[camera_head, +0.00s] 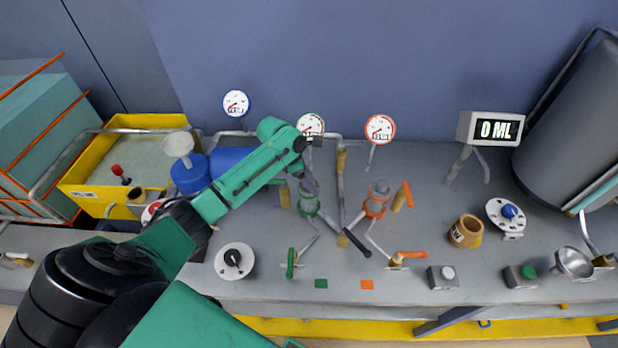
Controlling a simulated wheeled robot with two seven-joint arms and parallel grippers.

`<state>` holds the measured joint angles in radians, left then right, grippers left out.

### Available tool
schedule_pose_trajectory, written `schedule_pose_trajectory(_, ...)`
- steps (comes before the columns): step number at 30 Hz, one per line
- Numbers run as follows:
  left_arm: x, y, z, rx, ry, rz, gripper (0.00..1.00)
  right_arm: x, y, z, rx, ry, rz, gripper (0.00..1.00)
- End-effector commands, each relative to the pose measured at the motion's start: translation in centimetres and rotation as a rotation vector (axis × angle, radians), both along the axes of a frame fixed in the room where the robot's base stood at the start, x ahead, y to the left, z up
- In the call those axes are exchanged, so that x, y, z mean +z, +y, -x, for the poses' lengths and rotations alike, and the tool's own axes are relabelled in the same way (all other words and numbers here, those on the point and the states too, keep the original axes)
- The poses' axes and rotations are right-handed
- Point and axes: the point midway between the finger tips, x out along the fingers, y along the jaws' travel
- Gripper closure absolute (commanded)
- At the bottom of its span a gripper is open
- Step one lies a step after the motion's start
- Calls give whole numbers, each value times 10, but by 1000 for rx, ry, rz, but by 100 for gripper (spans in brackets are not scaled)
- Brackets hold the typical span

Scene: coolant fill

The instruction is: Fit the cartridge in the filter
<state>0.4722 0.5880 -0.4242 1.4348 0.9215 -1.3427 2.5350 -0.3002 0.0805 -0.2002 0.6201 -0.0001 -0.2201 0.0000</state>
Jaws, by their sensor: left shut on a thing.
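My left arm reaches in from the lower left, and its gripper (309,182) is over the green-based filter fitting (308,203). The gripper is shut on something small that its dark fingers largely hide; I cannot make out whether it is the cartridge. Contact between it and the fitting cannot be told. A similar orange fitting with a grey top (377,190) stands to the right, apart from the gripper. No cartridge shows clearly elsewhere. My right gripper is not in view.
Gauges, pipes and an orange valve handle (408,194) crowd the fittings. A black-handled lever (356,243) lies in front. A tan cup (466,231), a dial (508,213) and a display reading 0 ML (495,130) are at right. A blue container (190,174) is at left.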

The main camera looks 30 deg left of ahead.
Motion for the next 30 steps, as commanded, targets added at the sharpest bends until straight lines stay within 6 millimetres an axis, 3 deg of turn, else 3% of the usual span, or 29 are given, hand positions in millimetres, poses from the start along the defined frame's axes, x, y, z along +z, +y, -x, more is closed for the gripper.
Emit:
schedule_pose_trajectory(12,-11,0,0,1,0,0,100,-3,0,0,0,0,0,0)
schedule_pose_trajectory(13,-11,0,0,1,0,0,22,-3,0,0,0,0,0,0)
schedule_pose_trajectory(15,-10,0,0,0,0,0,0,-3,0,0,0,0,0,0)
schedule_pose_trajectory(24,-7,2,1,1,0,0,0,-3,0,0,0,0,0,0)
schedule_pose_trajectory(30,24,12,9,0,-4,-1,0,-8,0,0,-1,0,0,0)
